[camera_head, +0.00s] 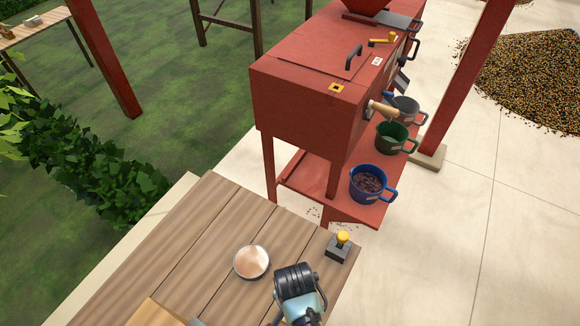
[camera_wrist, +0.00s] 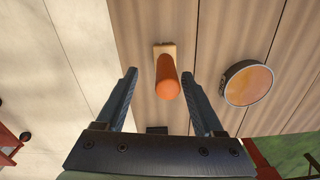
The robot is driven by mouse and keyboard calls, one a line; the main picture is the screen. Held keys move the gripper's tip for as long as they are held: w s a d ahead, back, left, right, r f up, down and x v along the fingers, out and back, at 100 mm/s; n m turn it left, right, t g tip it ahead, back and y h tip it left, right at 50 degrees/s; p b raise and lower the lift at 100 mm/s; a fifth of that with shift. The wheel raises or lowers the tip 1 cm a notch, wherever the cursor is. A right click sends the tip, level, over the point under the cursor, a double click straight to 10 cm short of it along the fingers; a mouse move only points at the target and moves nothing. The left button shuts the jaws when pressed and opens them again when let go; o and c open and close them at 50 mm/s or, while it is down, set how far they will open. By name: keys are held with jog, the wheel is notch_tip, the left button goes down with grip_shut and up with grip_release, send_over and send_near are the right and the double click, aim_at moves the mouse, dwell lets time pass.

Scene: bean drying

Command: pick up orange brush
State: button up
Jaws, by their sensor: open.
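The orange brush (camera_wrist: 167,82) stands out in the wrist view, with a rounded orange handle pointing toward the camera and a pale tan block (camera_wrist: 165,49) at its far end. It is over the wooden table (camera_wrist: 215,25). My gripper (camera_wrist: 161,78) is open, with one dark finger on each side of the handle in the picture. I see no contact between them, and the depth gap is hard to judge. In the head view my gripper (camera_head: 297,285) is above the table's near right part; the brush is not visible there.
A round dish (camera_head: 251,262) lies left of my gripper in the head view. A dark block with a yellow knob (camera_head: 339,246) sits at the table's right edge. Beyond stands a red machine (camera_head: 310,100) with a blue mug (camera_head: 368,186) and green mug (camera_head: 391,139) on its shelf.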

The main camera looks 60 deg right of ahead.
jog(key=shift+w+f, duration=0.2)
jog(key=shift+f, duration=1.15)
jog(key=shift+w+f, duration=0.2)
jog(key=shift+f, duration=1.1)
grip_shut()
